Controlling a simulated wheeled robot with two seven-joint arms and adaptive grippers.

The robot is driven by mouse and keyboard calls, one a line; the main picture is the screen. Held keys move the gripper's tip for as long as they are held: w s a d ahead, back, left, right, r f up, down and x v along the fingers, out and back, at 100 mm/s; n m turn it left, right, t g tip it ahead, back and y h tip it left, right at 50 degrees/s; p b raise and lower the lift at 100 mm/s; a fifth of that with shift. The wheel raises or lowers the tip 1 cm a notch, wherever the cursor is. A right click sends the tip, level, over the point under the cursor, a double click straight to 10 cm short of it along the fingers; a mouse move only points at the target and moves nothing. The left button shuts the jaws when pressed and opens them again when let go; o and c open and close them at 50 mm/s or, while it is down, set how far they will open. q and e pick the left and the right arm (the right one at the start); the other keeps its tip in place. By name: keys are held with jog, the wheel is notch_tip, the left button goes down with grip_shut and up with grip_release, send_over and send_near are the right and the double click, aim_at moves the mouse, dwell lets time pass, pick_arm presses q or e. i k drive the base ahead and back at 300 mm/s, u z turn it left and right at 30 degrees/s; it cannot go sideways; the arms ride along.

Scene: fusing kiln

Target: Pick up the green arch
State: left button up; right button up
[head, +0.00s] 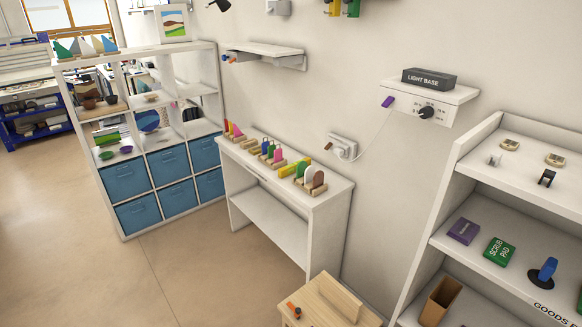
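A small green piece with a rounded top (302,169), which looks like the green arch, stands upright in a wooden holder at the right end of a narrow white table (328,191). A white rounded piece (310,173) and a brown rounded piece (319,179) stand close beside it on its right. The pieces overlap in this view, so part of the green one is hidden and I cannot tell whether they touch. Neither of my grippers is in view.
Several coloured pieces in wooden holders line the table to the left, with a yellow piece (288,169) nearest. A low wooden stool (318,308) stands in front. A cube shelf (142,184) is left, and a white shelf unit (493,206) is right. Floor at left is clear.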

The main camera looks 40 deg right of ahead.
aim_at(301, 167)
jog(key=i, duration=1.9)
